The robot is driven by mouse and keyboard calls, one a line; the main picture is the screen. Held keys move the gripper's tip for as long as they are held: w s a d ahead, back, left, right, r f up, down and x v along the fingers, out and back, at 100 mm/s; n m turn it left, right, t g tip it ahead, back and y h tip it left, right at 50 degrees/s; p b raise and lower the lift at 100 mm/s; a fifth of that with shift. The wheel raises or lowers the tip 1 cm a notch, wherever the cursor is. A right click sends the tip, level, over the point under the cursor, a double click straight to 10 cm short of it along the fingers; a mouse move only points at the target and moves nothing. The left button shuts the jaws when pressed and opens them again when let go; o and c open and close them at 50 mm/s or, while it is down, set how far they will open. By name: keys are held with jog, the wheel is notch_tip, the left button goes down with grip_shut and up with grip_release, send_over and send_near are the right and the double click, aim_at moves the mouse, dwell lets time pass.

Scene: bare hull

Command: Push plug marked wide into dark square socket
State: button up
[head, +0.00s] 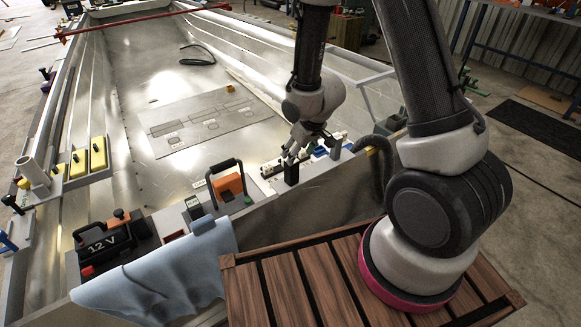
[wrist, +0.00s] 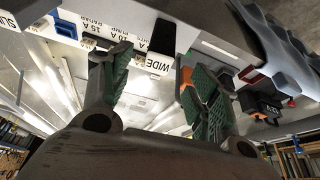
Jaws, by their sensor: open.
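My gripper (head: 300,152) is open just above the inner side of the hull wall. Its two green-padded fingers (wrist: 157,62) spread apart in the wrist view. A black upright block (head: 291,174) stands below the fingers in the head view. A dark block (wrist: 163,38) shows beyond the fingertips in the wrist view, right by a white label reading WIDE (wrist: 158,64). It appears to be the plug, and I see no grip on it. I cannot make out which opening is the dark square socket.
A white strip with amp labels (wrist: 98,34) and a blue part (wrist: 66,29) lie near the gripper. An orange unit with a black handle (head: 229,187) stands left of it. A 12 V battery (head: 104,243) and a blue cloth (head: 158,275) are farther left. The hull floor (head: 160,180) is largely clear.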

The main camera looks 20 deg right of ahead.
aim_at(292, 171)
jog(key=x, duration=0.8)
jog(key=shift+w+r, duration=0.15)
jog(key=shift+w, duration=0.05)
jog(key=shift+c, duration=0.4)
jog(key=shift+r, duration=0.1)
jog(key=c, duration=1.2)
